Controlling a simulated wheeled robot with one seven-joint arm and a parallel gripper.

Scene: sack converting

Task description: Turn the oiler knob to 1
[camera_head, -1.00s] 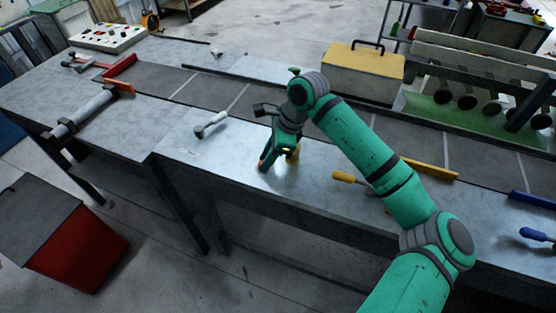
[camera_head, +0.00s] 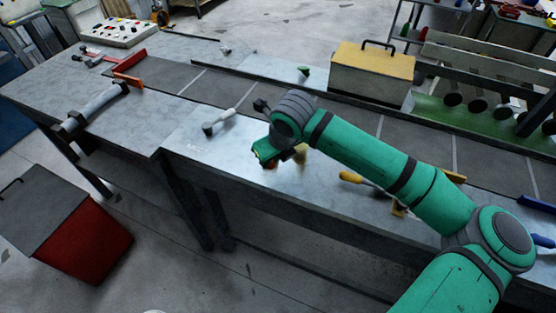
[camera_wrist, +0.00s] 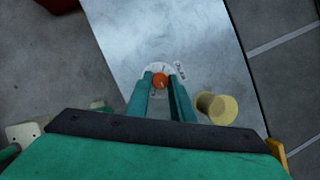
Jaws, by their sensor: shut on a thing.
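The number the knob points to cannot be made out.
A yellow cylinder (camera_wrist: 216,107) stands close beside my fingers. A yellow-handled tool (camera_head: 352,178) lies to the right and a white-handled tool (camera_head: 220,120) to the left. A yellow box (camera_head: 372,72) stands behind the dark belt (camera_head: 232,95).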

